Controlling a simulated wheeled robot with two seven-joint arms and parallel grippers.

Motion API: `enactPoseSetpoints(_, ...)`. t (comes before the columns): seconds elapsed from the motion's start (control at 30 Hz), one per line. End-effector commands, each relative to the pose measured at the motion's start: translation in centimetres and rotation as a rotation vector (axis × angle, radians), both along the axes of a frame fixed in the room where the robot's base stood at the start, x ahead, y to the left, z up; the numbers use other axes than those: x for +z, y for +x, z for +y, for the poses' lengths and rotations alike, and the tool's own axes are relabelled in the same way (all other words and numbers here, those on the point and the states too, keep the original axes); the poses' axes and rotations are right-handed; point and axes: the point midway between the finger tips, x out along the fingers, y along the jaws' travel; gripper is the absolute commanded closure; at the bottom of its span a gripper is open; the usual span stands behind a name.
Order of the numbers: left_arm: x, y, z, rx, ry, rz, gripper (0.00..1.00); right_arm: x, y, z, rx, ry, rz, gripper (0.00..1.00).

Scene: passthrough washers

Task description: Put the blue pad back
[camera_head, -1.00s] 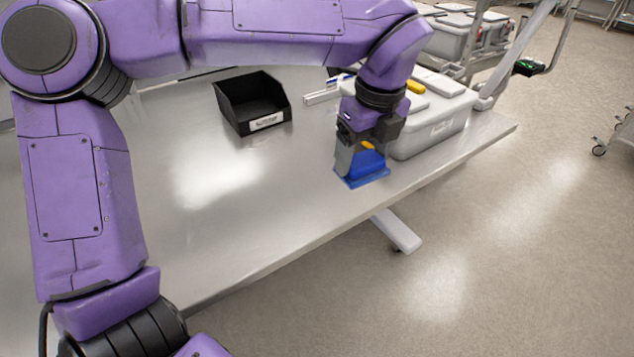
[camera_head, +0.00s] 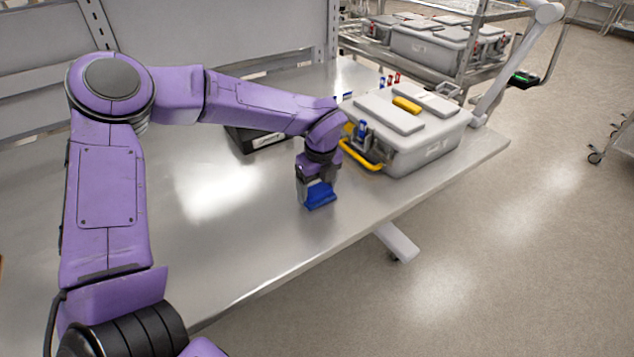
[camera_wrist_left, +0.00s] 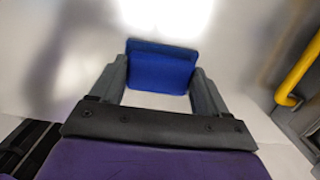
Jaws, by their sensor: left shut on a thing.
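The blue pad (camera_head: 320,195) is in my left gripper (camera_head: 317,188), over the middle part of the metal table near its front edge. In the left wrist view the blue pad (camera_wrist_left: 162,68) sits between the two grey fingers of my left gripper (camera_wrist_left: 160,82), which are shut on its sides. I cannot tell whether the pad touches the table. A black bin (camera_head: 262,138) with a white label stands behind my left forearm, which hides most of it. My right gripper is in neither view.
A grey lidded case (camera_head: 425,150) with a yellow handle (camera_head: 362,157) stands right of my gripper; the handle also shows in the left wrist view (camera_wrist_left: 297,75). The metal table (camera_head: 240,235) is clear in front and left. A cart with more cases (camera_head: 430,42) stands behind.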

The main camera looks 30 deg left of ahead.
Motion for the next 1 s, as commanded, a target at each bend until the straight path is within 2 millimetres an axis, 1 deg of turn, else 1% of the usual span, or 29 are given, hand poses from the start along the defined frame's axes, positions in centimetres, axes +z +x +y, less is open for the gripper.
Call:
enactPoseSetpoints(0.2,0.0,0.0,0.0,0.0,-0.001,-0.002,0.49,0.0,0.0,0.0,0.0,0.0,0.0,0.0)
enactPoseSetpoints(0.33,-0.5,0.0,0.0,0.0,-0.001,-0.002,0.49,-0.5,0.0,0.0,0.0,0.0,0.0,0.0)
enactPoseSetpoints(0.37,-0.4,0.0,-0.1,0.0,-0.001,-0.002,0.18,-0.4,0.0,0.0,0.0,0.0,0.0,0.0)
enactPoseSetpoints(0.4,-0.3,0.0,-0.1,0.0,-0.001,-0.002,0.05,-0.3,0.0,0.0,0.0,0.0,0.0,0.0)
enactPoseSetpoints(0.43,-0.3,0.0,-0.1,0.0,0.0,-0.001,0.0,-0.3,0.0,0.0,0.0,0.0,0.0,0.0)
enactPoseSetpoints(0.63,-0.3,0.0,0.0,0.0,0.0,-0.001,0.0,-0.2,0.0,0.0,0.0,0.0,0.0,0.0)
enactPoseSetpoints(0.7,0.3,0.0,0.0,0.0,0.001,-0.001,0.0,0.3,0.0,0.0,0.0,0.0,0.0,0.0)
enactPoseSetpoints(0.77,0.7,0.0,-0.1,0.002,0.001,-0.004,0.0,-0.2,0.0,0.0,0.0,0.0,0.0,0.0)
enactPoseSetpoints(0.87,2.9,0.0,-0.4,0.001,0.0,-0.008,0.0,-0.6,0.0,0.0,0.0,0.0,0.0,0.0)
enactPoseSetpoints(1.0,6.7,-0.2,-0.8,0.001,0.0,-0.008,0.0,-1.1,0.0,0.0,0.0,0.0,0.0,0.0)
